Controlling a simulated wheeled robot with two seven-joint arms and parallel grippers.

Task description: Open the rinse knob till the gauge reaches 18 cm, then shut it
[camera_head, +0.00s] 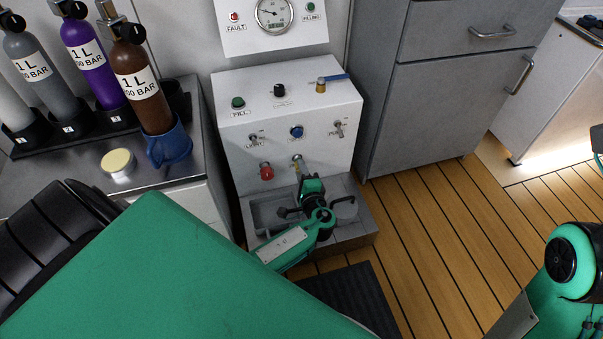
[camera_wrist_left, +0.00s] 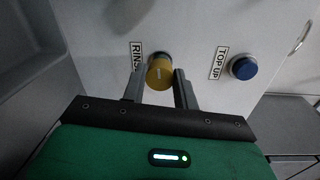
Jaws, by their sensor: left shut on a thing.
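The yellow rinse knob (camera_wrist_left: 160,73) sits on the white panel (camera_head: 236,141), beside a label partly hidden in the left wrist view. My left gripper (camera_wrist_left: 160,76) is shut on it, one finger on each side. In the head view my left gripper (camera_head: 299,177) reaches the panel's lower part from the front and largely hides the knob. The round gauge (camera_head: 274,14) is at the top of the panel, cut by the picture edge. Its needle points to the left, but its numbers are too small to read. My right gripper is out of view.
A blue top-up knob (camera_wrist_left: 243,68) is close beside the rinse knob. A grey basin (camera_head: 262,211) lies below. Bare wooden floor (camera_head: 430,215) is to the right.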

